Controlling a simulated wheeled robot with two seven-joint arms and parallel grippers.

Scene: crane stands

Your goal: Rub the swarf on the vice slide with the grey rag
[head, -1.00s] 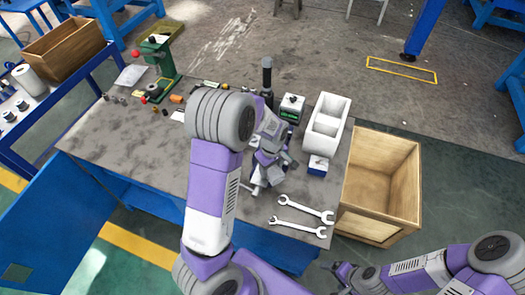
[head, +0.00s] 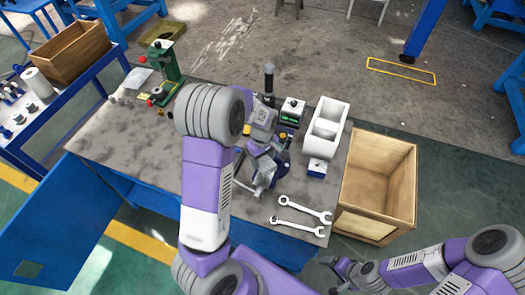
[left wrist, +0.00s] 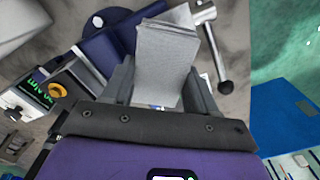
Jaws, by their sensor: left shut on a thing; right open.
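The grey rag (left wrist: 168,50) is a folded block between the two fingers of my left gripper (left wrist: 160,85), which is shut on it. The blue vice (left wrist: 112,48) is below and beyond the rag in the left wrist view, with its metal handle (left wrist: 214,55) to the right. In the head view my left gripper (head: 264,150) is over the vice, which is mostly hidden by my arm. The swarf and the slide surface cannot be made out. I cannot tell whether the rag touches the vice. My right gripper (head: 336,268) is open and empty, off the bench's front right.
Two wrenches (head: 302,215) lie at the bench's front right. A white double bin (head: 326,125), a small blue-and-white box (head: 317,167) and a meter with a green display (head: 291,110) stand nearby. A wooden crate (head: 378,185) is right of the bench. A green press (head: 165,70) stands back left.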

